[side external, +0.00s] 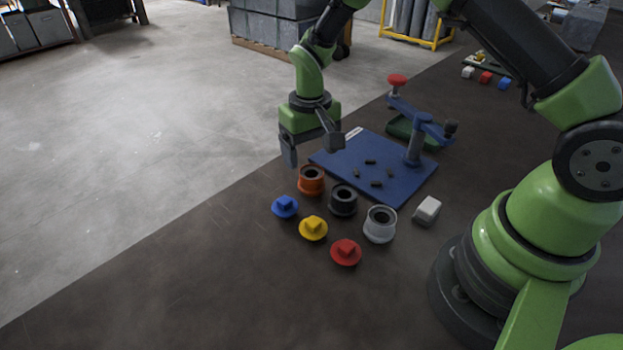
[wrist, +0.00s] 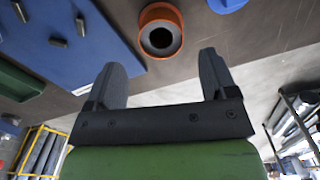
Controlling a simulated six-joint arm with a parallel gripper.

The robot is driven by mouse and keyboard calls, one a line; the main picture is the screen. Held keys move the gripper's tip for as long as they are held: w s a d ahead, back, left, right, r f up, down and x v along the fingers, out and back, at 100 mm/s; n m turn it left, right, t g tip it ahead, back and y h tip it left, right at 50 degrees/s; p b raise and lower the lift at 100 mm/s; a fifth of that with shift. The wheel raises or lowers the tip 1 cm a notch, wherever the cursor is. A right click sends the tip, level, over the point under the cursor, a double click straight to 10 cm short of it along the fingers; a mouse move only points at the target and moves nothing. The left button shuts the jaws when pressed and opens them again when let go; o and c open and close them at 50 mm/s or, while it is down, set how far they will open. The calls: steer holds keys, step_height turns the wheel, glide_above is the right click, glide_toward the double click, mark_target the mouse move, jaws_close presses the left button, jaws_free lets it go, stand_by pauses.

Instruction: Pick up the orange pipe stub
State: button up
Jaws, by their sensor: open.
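The orange pipe stub (side external: 311,186) is a short upright ring with a dark bore, standing on the dark table near the blue board's left corner. In the wrist view the orange pipe stub (wrist: 160,38) shows just beyond the fingertips, roughly in line with the gap between them. My gripper (side external: 312,153) is open and empty, above and behind the stub in the side view. Its two grey fingers also show apart in the wrist view (wrist: 162,62). No contact with the stub is visible.
A black stub (side external: 343,205) and a white stub (side external: 380,230) stand close by. Blue (side external: 285,207), yellow (side external: 313,229) and red (side external: 346,253) flanged pieces lie in front. A blue board (side external: 395,180) carries small dark pieces and a blue stand (side external: 415,140). The table's front left is clear.

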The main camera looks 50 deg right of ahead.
mark_target(311, 173)
steer(key=f, duration=0.5)
steer(key=shift+s+a+f, duration=0.2)
steer(key=shift+s+f, duration=0.05)
steer(key=shift+s, duration=0.05)
steer(key=c, duration=1)
